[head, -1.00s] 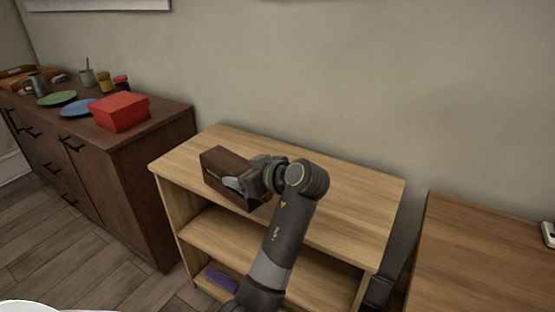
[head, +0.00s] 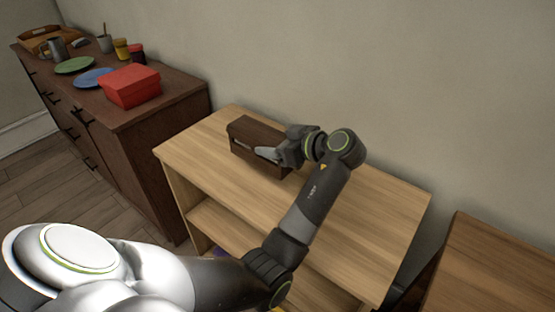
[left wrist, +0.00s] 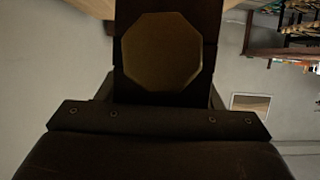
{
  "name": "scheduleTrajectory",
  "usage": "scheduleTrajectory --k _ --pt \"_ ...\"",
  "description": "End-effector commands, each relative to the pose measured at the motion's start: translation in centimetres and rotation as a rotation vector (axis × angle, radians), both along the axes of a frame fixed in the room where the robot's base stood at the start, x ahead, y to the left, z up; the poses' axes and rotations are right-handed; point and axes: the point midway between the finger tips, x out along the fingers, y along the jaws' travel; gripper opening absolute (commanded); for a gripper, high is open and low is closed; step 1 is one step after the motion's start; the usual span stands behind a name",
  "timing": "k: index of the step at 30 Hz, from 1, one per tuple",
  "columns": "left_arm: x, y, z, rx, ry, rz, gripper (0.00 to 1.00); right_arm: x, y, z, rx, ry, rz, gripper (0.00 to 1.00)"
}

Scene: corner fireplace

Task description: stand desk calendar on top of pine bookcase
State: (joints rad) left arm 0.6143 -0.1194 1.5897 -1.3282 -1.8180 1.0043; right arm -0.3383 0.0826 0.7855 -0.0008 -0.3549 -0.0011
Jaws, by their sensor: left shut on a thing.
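The desk calendar, a dark brown wooden block (head: 250,134), is over the left part of the pine bookcase's top (head: 375,215) in the head view. It looks upright and close to the board; I cannot tell whether its base touches. My left gripper (head: 273,153) is shut on its right end, reaching in from the right side. In the left wrist view the dark calendar (left wrist: 208,18) fills the upper middle, with a tan octagonal patch (left wrist: 160,50) in front of it. My right gripper is not in view.
A dark sideboard (head: 165,110) stands left of the bookcase, bearing a red box (head: 133,86), a blue plate (head: 93,78), a green plate (head: 75,65) and jars. A brown table (head: 490,270) stands at the right. The bookcase top's right part is clear; the wall is behind.

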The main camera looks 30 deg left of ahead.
Motion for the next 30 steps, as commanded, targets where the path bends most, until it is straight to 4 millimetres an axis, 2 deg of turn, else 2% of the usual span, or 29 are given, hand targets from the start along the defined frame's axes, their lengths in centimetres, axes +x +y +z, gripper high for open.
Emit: scheduleTrajectory --k 10,23,24,28,30 --pt "0.0 0.0 -4.8 0.001 0.002 -0.001 0.32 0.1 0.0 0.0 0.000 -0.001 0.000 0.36" --pt "0.0 0.0 -5.6 0.001 -0.003 -0.001 0.32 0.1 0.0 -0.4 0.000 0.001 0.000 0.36" --pt "0.0 0.0 -5.6 0.000 -0.002 -0.001 0.62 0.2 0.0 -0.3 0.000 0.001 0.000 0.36" --pt "0.0 0.0 -5.5 0.000 -0.002 -0.001 0.79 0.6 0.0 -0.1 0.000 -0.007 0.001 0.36" --pt "0.0 0.0 -5.5 0.000 -0.002 -0.001 0.82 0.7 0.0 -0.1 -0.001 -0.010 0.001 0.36"
